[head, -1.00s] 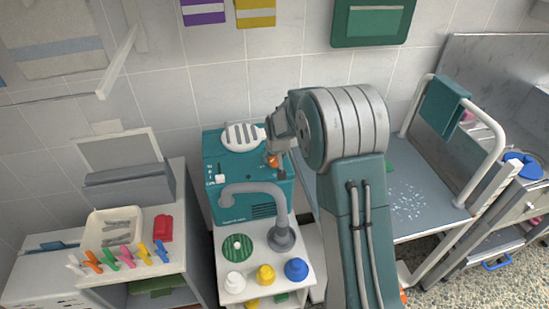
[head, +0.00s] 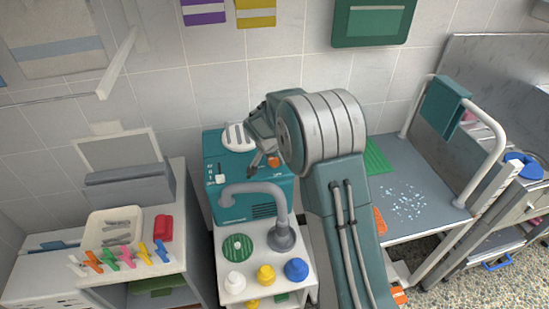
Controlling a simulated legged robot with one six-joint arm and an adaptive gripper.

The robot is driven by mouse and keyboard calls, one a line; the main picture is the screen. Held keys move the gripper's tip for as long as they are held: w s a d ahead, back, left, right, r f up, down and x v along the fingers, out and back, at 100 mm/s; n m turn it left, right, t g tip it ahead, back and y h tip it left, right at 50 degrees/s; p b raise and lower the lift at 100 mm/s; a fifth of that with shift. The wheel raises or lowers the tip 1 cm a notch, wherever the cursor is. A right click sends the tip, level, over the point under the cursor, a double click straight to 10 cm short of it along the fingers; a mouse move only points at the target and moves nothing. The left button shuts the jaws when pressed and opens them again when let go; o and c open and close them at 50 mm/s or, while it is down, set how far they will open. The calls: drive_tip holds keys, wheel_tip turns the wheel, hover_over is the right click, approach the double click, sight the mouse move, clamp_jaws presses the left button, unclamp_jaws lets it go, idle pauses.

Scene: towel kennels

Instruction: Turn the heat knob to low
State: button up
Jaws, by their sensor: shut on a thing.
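I cannot tell for sure which of these is the heat knob. My gripper (head: 255,168) points down over the middle of the machine's top, between the two controls. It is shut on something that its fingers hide.

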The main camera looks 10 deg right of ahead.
drive_tip(key=shift+s+f+m, duration=0.1)
drive_tip(key=shift+f+m, duration=0.15)
drive_tip(key=shift+m, duration=0.05)
idle(0.4)
drive_tip(key=o, duration=1.2)
drive_tip(key=shift+a, duration=0.1)
drive_tip(key=shift+c, duration=0.2)
drive_tip(key=shift+r, duration=0.1)
drive_tip(key=shift+r, duration=0.1)
drive_tip(key=shift+r, duration=0.25)
drive_tip(key=v, duration=1.1)
drive_tip(key=shift+a, duration=0.35)
